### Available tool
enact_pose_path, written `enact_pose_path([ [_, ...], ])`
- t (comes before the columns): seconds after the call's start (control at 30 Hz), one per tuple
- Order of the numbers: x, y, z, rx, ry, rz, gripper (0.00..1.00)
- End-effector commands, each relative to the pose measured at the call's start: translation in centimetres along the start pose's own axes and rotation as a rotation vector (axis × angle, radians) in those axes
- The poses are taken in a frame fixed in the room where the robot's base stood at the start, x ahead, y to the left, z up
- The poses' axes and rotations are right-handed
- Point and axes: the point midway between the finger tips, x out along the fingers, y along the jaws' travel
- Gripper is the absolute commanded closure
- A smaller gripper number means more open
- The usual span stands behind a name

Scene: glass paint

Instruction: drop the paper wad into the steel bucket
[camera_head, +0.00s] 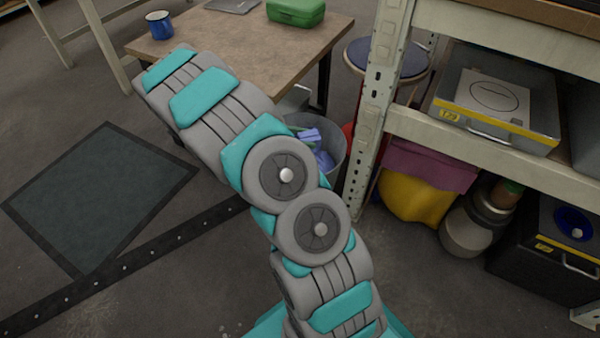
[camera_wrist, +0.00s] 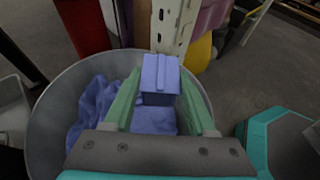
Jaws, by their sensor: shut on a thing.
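The paper wad (camera_wrist: 160,80) shows as a boxy blue-violet piece between my green fingers in the wrist view. My gripper (camera_wrist: 161,92) is shut on it and holds it over the mouth of the grey steel bucket (camera_wrist: 48,125). In the head view the wad (camera_head: 309,135) shows small above the bucket (camera_head: 336,135), and my arm hides most of the gripper and part of the bucket. Crumpled blue cloth-like stuff (camera_wrist: 92,105) lies inside the bucket below the wad. The exact height of the wad over it is hard to tell.
A wooden table (camera_head: 270,60) with a blue mug (camera_head: 159,25) and a green box (camera_head: 296,11) stands behind the bucket. A metal shelf post (camera_head: 375,110) rises close to its right. A yellow bag-like thing (camera_head: 415,200) sits under the shelf. A dark mat (camera_head: 100,195) lies on open floor at left.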

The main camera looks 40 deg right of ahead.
Motion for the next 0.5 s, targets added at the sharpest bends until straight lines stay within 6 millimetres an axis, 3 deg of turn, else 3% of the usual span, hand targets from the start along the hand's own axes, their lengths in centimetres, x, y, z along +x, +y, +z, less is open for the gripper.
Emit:
enact_pose_path([
  [0.3,1.5,0.0,-3.6,0.000,0.000,0.001,0.95],
  [0.5,1.8,0.0,-4.5,0.000,0.000,0.002,0.95],
])
